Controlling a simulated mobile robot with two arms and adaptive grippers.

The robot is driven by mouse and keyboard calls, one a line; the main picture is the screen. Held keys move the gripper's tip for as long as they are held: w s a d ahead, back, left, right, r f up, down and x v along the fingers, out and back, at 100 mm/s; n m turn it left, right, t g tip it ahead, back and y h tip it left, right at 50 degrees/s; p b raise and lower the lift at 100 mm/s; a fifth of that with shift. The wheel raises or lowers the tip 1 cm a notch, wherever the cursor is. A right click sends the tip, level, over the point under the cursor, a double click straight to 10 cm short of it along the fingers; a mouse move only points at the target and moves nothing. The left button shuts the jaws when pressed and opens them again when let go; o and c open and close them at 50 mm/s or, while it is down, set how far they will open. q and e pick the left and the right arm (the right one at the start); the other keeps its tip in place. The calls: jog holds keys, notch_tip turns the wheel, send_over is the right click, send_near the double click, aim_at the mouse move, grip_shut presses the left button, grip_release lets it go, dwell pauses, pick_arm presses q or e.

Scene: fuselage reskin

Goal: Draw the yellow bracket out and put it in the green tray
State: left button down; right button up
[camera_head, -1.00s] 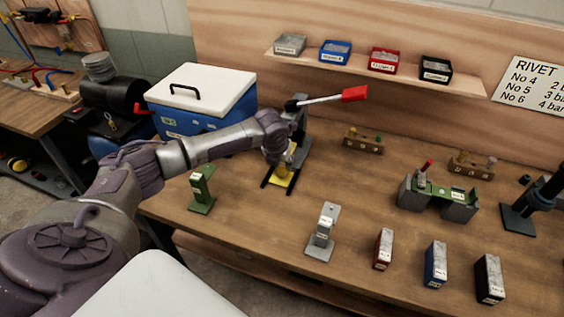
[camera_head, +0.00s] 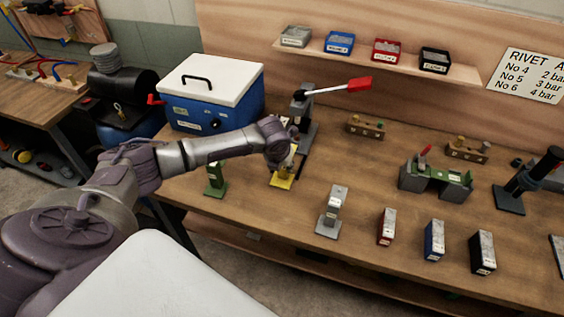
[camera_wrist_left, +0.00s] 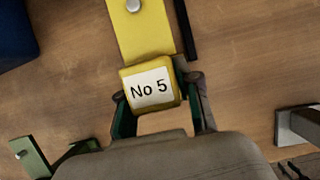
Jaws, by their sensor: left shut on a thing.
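The yellow bracket (camera_head: 282,181) stands at the front of the grey lever press (camera_head: 303,108) on the bench. In the left wrist view its block (camera_wrist_left: 150,88) carries a "No 5" label, and its flat yellow plate (camera_wrist_left: 143,35) with a round stud extends beyond. My left gripper (camera_wrist_left: 160,100) is shut on this block, one finger on each side. In the head view my left wrist partly hides the bracket. I cannot tell whether its plate touches the bench. I see no green tray. My right gripper is out of view.
A dark rail (camera_wrist_left: 187,30) runs close beside the bracket's plate. A green bracket (camera_head: 215,178) stands to the left, a grey one (camera_head: 332,212) to the front right. A blue cool box (camera_head: 212,95) is behind my arm. Shelf trays are grey, blue, red and black.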

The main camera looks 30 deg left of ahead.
pick_arm(q)
jog(key=c, duration=0.7)
grip_release()
jog(key=v, duration=1.2)
jog(key=shift+f, duration=0.1)
